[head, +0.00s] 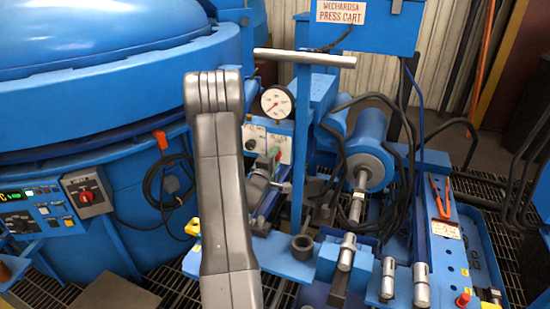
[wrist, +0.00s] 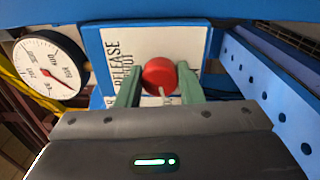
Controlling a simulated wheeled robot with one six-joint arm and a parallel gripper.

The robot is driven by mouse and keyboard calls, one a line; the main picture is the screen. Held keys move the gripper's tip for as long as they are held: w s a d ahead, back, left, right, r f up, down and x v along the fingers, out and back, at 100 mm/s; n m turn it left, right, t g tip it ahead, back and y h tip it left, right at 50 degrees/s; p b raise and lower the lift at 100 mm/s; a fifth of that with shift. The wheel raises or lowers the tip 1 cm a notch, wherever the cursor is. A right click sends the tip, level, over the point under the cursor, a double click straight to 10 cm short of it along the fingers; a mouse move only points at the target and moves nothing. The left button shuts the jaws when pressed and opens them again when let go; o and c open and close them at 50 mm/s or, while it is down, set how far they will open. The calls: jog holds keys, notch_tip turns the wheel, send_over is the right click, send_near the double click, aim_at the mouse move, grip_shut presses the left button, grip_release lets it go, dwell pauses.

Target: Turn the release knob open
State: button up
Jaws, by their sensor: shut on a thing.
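The red release knob (wrist: 159,75) sits on a white panel (wrist: 121,43) marked "RELEASE" in the wrist view. A pale mark on the knob points down toward my gripper. My gripper (wrist: 160,86) has its green fingers on both sides of the knob and is shut on it. Part of the panel lettering below is hidden by a finger. In the head view my gripper (head: 275,158) shows only in part beside the white panel (head: 254,139) under the gauge; my arm covers much of it, and the knob cannot be made out there.
A round dial gauge (head: 277,101) is above the panel; it also shows in the wrist view (wrist: 50,65). A perforated blue rail (wrist: 268,85) runs close on the right. A T-handled post (head: 304,58) stands right of my arm. Black hoses (head: 341,140) hang beyond it.

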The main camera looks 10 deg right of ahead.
dwell(0.4)
jog(key=o, duration=1)
jog(key=shift+c, duration=0.2)
jog(key=v, duration=1.4)
jog(key=x, duration=1.4)
